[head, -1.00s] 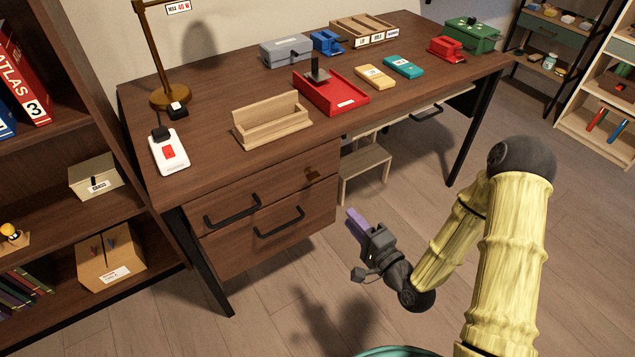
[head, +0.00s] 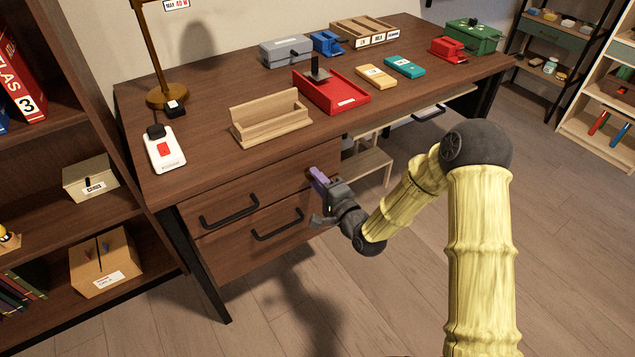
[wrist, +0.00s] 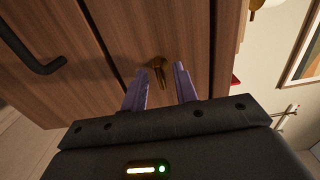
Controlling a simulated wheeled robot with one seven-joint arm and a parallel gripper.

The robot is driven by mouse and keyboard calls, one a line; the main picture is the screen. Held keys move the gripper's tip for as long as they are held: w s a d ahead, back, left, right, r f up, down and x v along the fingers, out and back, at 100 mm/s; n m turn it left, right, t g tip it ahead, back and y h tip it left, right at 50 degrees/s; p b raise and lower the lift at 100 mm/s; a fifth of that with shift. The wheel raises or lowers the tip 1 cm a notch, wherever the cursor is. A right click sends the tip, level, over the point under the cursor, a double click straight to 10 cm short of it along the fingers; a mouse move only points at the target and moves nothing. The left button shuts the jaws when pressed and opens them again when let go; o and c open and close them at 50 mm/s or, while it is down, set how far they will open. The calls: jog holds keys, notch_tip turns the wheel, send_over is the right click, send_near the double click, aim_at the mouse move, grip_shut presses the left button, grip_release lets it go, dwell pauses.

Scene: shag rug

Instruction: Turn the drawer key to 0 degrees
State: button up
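The brass drawer key (wrist: 158,72) sits in the drawer front (wrist: 160,28) in the wrist view, just beyond and between my fingertips. My gripper (wrist: 158,82) has its two purple fingers apart, one on each side of the key, with a visible gap on both sides. In the head view my gripper (head: 316,176) is at the right end of the upper drawer (head: 262,190) and hides the key there. The key's exact turn angle is hard to tell.
Black bar handles stick out from the upper drawer (head: 229,212) and lower drawer (head: 278,226). The desk top (head: 225,166) overhangs above. A small wooden step stool (head: 372,162) stands under the desk to the right. The floor in front is clear.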

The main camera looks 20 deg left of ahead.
jog(key=shift+w+a, duration=0.15)
jog(key=shift+c, duration=0.2)
grip_shut()
